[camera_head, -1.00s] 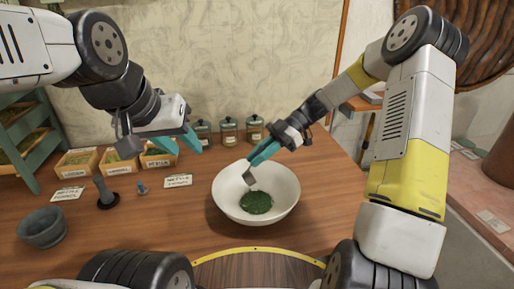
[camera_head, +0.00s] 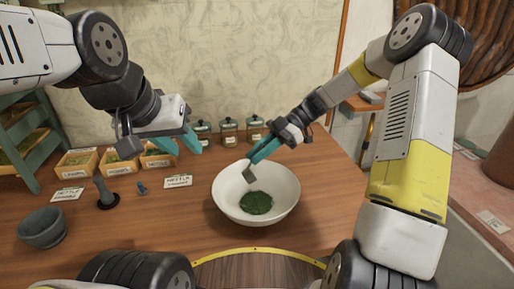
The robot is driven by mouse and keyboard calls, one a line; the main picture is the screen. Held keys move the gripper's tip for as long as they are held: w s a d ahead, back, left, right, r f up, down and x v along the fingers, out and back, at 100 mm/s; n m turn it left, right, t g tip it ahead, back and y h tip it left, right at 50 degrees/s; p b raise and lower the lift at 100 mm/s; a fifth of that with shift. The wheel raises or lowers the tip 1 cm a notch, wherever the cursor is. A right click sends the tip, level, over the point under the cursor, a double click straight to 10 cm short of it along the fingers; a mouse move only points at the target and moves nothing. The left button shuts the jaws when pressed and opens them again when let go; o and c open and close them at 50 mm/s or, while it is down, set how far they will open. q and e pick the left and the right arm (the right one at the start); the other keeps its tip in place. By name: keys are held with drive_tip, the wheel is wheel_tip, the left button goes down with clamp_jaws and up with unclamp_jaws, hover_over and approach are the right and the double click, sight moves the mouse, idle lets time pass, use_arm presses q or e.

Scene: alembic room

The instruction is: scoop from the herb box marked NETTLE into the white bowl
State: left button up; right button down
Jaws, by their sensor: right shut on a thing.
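The white bowl (camera_head: 224,203) stands on the wooden table with a round patch of dark green herb (camera_head: 256,203) in its bottom. My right gripper (camera_head: 255,158) is shut on a small grey scoop (camera_head: 248,174), which hangs tilted over the bowl's back left part, above the herb. Three wooden herb boxes stand at the back left: a left one (camera_head: 73,174), a middle one (camera_head: 117,169) and a right one (camera_head: 156,163). Their labels are too small to read surely. My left gripper (camera_head: 190,141) is open and empty, above and right of the right box.
Lidded glass jars (camera_head: 228,132) stand along the wall behind the bowl. A grey mortar (camera_head: 42,228), a dark pestle-like object (camera_head: 105,197), a small blue piece (camera_head: 142,188) and cards (camera_head: 178,181) lie at the left. A green shelf (camera_head: 30,150) stands at the far left.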

drive_tip(key=h, duration=0.1)
drive_tip(key=r+t+h, duration=0.1)
drive_tip(key=shift+a+h, duration=0.15)
drive_tip(key=shift+h, duration=0.25)
drive_tip(key=h, duration=0.1)
drive_tip(key=t+h, duration=0.1)
drive_tip(key=h, duration=0.1)
drive_tip(key=shift+r+t, duration=0.25)
drive_tip(key=shift+t, duration=0.05)
drive_tip(key=h, duration=0.1)
drive_tip(key=t+h, duration=0.1)
drive_tip(key=h, duration=0.1)
drive_tip(key=shift+r+m+t+h, duration=0.25)
drive_tip(key=shift+m+t+h, duration=0.05)
drive_tip(key=shift+h, duration=0.1)
drive_tip(key=shift+d+r+t+h, duration=0.15)
drive_tip(key=shift+t+h, duration=0.25)
drive_tip(key=shift+h, duration=0.5)
